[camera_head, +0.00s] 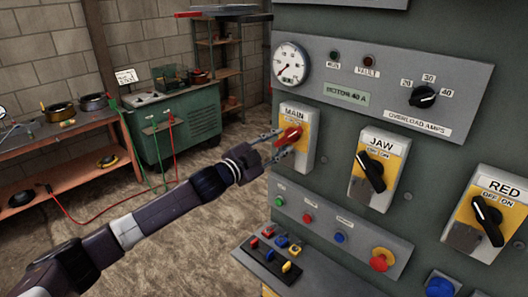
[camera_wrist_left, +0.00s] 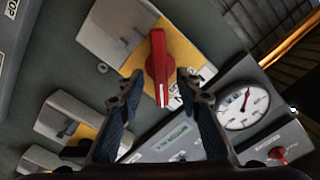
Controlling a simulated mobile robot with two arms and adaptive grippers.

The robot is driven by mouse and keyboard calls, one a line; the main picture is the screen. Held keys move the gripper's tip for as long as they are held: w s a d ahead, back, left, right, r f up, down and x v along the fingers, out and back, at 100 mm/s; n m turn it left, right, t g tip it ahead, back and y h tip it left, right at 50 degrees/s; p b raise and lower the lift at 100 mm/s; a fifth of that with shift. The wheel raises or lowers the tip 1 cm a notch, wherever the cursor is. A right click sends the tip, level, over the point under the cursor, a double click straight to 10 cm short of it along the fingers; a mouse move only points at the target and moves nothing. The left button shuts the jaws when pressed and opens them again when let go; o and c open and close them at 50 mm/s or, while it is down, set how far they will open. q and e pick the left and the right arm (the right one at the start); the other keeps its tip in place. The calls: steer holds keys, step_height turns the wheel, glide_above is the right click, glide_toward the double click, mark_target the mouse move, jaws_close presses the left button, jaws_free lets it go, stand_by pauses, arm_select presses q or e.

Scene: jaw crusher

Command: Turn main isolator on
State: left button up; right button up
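The main isolator (camera_head: 297,130) is a yellow and grey switch plate labelled MAIN on the upper left of the control panel. Its red rotary handle (camera_head: 288,137) sits tilted on the plate. My left gripper (camera_head: 277,144) is at the handle. In the left wrist view the red handle (camera_wrist_left: 158,68) stands out between and just beyond the two fingertips (camera_wrist_left: 160,88). The fingers are spread apart, and I see no clear contact with the handle. My right gripper is not in view.
The JAW switch (camera_head: 377,167) and RED switch (camera_head: 488,215) have black handles, to the right. A round gauge (camera_head: 290,64) is above the main isolator. Buttons (camera_head: 308,219) and a small lever box (camera_head: 275,263) are below. A workbench (camera_head: 70,150) and green cabinet (camera_head: 178,130) stand behind.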

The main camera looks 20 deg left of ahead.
arm_select(q)
steer(key=v, duration=0.8)
steer(key=shift+s, duration=0.25)
steer(key=shift+a, duration=0.1)
